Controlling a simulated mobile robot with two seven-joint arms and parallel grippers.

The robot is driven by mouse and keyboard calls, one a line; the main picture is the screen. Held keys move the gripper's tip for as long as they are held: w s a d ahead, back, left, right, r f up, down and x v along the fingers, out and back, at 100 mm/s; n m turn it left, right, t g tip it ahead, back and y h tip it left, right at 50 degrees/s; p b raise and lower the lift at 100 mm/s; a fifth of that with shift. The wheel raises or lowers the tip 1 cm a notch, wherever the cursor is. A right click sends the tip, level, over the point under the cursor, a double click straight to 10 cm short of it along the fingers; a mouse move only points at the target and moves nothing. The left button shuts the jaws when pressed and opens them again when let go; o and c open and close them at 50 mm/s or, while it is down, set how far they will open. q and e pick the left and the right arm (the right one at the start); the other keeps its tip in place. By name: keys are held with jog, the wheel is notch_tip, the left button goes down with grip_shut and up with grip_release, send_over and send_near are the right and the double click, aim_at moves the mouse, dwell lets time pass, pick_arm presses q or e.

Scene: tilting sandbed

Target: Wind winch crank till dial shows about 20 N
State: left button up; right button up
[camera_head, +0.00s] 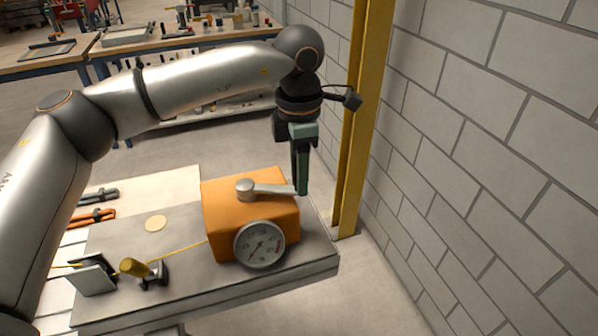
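The orange winch box (228,211) sits on the grey bench top (190,272). Its grey crank (262,188) lies on top, with the arm pointing right. The round white dial (259,244) is on the box's front, with a red zone at its right. Its thin needle seems to slant toward the lower left; the numbers are too small to read. My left gripper (301,190) points down at the crank's outer end. Its green fingers overlap in view and hide any handle there, so its grip is unclear. My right gripper is out of view.
A yellow line runs left from the winch past a yellow-topped post (133,268) to a grey plate (92,280). A yellow steel column (362,120) and block wall (480,150) stand close at the right.

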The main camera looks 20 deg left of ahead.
pick_arm(q)
jog(key=shift+o, duration=1.1)
notch_tip(320, 180, up, 12)
jog(key=shift+r, duration=0.25)
